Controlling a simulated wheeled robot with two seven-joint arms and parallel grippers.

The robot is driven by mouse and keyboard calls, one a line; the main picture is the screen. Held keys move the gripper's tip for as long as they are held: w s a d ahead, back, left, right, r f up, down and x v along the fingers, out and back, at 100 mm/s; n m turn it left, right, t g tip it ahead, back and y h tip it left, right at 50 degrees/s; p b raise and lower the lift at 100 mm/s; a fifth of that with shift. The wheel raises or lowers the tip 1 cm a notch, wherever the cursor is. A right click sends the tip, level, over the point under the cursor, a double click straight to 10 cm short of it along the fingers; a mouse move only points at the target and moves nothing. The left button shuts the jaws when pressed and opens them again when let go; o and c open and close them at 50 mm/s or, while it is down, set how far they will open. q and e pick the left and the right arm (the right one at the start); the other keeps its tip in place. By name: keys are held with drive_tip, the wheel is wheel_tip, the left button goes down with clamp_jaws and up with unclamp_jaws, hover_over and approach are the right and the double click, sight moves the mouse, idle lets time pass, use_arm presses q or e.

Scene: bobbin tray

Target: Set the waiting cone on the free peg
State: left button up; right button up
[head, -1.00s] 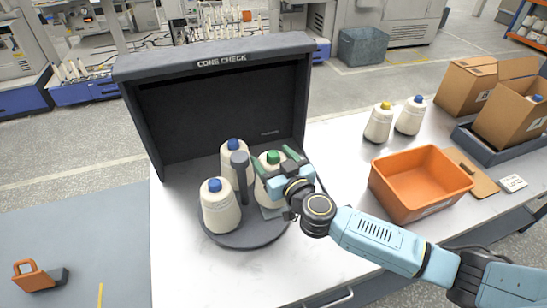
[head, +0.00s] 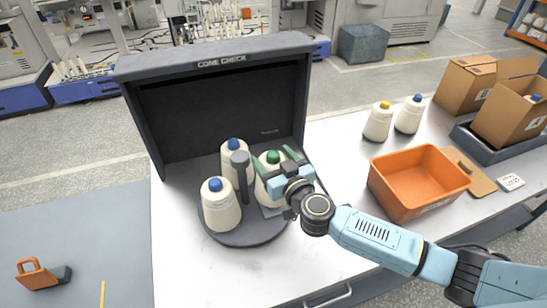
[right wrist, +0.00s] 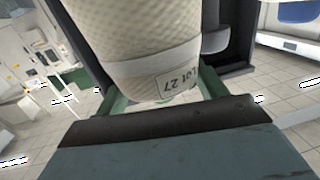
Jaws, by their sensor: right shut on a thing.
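My right gripper (head: 278,168) is shut on a cream cone with a green top (head: 273,158), at the right side of the round dark tray (head: 245,239). In the right wrist view this cone (right wrist: 150,45) fills the space between the fingers and bears a "Lot 27" label. Whether its base rests on the tray is hidden by my gripper. Two blue-topped cones stand on the tray, one at the front left (head: 221,207) and one at the back (head: 232,160). A grey post (head: 241,175) rises in the middle. No bare peg shows. My left gripper is out of view.
The dark "CONE CHECK" booth (head: 135,120) walls the tray at back and sides. To the right are a yellow-topped cone (head: 378,124), another blue-topped cone (head: 410,117), an orange bin (head: 405,203) and cardboard boxes (head: 467,85). The table's front is clear.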

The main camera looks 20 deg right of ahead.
drive_tip(key=shift+f, duration=0.1)
drive_tip(key=shift+f, duration=0.85)
drive_tip(key=shift+f+b, duration=0.1)
drive_tip(key=shift+b, duration=0.2)
drive_tip(key=shift+f, duration=0.35)
drive_tip(key=shift+p, duration=0.4)
drive_tip(key=shift+f+b, duration=0.65)
drive_tip(key=shift+f, duration=0.35)
idle(0.4)
drive_tip(key=o, duration=1.7)
drive_tip(key=shift+c, duration=0.2)
